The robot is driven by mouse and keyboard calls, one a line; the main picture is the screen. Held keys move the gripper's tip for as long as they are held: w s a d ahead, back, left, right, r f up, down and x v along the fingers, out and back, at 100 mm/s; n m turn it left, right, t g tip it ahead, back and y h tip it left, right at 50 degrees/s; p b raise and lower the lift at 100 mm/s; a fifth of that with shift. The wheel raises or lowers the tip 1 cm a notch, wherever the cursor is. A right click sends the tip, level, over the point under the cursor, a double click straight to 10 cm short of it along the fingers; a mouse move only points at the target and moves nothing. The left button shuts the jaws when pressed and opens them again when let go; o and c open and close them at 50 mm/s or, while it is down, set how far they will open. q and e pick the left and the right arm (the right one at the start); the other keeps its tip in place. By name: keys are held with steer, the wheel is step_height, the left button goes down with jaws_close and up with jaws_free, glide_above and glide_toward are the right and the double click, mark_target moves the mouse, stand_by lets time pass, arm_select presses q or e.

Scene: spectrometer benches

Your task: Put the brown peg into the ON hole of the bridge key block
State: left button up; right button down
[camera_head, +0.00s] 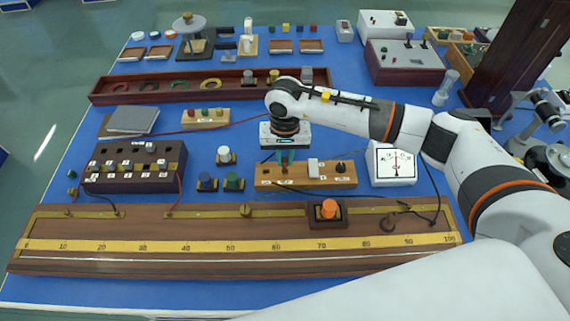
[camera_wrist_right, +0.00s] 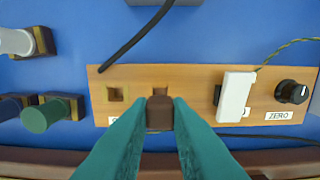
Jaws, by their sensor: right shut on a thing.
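The bridge key block is a light wooden block (camera_head: 330,180) at the middle of the bench. In the right wrist view the block (camera_wrist_right: 200,82) shows two square holes, a white lever and a black knob marked ZERO. My right gripper (camera_head: 285,158) is over the left half of the block. It also shows in the wrist view (camera_wrist_right: 160,115), its teal fingers shut on the brown peg (camera_wrist_right: 160,112). The peg overlaps the front of the second hole (camera_wrist_right: 160,91); the left hole (camera_wrist_right: 116,94) is empty. The fingers partly hide the labels, and I cannot tell the peg's height. My left gripper is not in view.
Blue (camera_head: 207,183) and green (camera_head: 233,182) knobs stand left of the block, with a white one (camera_head: 224,156) behind. A white meter (camera_head: 393,164) is at its right. A long metre bridge (camera_head: 150,262) runs in front. A black cable reaches the block's left back edge.

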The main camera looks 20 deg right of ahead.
mark_target(285, 159)
step_height(285, 159, up, 6)
steer(key=shift+f+b, duration=0.1)
steer(key=shift+b, duration=0.5)
steer(key=shift+w+a+f+m, duration=0.2)
steer(key=shift+a+f+m, duration=0.6)
steer(key=shift+f, duration=0.35)
steer(key=shift+w+a+f+m, duration=0.25)
steer(key=shift+a+f+m, duration=0.55)
steer(key=shift+f, duration=0.4)
steer(key=shift+w+a+f+m, duration=0.2)
steer(key=shift+a+f+m, duration=0.55)
steer(key=shift+f, duration=0.4)
steer(key=shift+f+b, duration=1)
steer(key=shift+b, duration=0.15)
steer(key=c, duration=1.3)
jaws_free()
steer(key=shift+o, duration=0.2)
